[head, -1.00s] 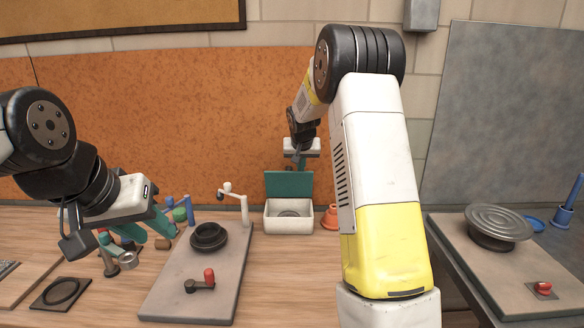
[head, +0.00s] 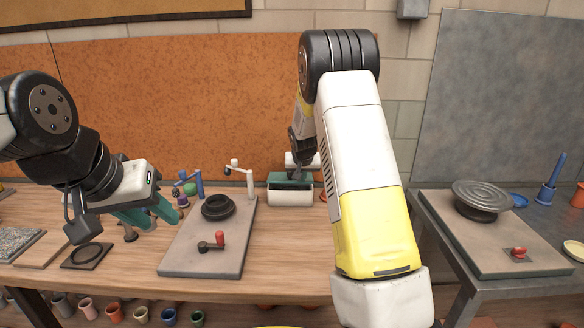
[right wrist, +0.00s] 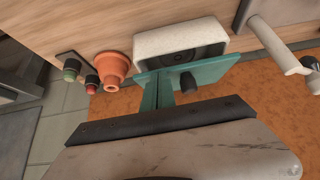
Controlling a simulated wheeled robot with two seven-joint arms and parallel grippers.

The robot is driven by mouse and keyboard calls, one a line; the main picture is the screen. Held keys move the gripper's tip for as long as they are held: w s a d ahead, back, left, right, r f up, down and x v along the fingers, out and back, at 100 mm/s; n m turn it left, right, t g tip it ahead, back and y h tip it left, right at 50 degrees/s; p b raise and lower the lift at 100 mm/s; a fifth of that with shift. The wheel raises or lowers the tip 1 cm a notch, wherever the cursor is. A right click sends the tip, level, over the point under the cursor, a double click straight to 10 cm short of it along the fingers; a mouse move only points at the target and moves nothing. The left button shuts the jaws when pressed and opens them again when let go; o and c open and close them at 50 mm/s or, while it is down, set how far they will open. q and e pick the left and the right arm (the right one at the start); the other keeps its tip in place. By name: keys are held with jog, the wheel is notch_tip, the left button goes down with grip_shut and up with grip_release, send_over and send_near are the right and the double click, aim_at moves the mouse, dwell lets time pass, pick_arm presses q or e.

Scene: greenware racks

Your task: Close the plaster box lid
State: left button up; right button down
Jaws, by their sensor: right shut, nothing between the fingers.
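The plaster box (head: 290,198) is a small white box at the back of the wooden table. My left gripper (head: 152,212) is open and empty above the table's left part.
A terracotta pot (right wrist: 113,68) stands close beside the box. A grey board (head: 208,262) with a black ring-shaped piece (head: 218,206) lies left of the box. A white post with an arm (head: 248,180) stands near it. The orange wall panel is close behind.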

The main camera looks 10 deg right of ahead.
jog(key=shift+s+f, duration=0.25)
jog(key=shift+f, duration=0.55)
jog(key=shift+s+f, duration=0.25)
jog(key=shift+f, duration=0.5)
jog(key=shift+a+f, duration=0.1)
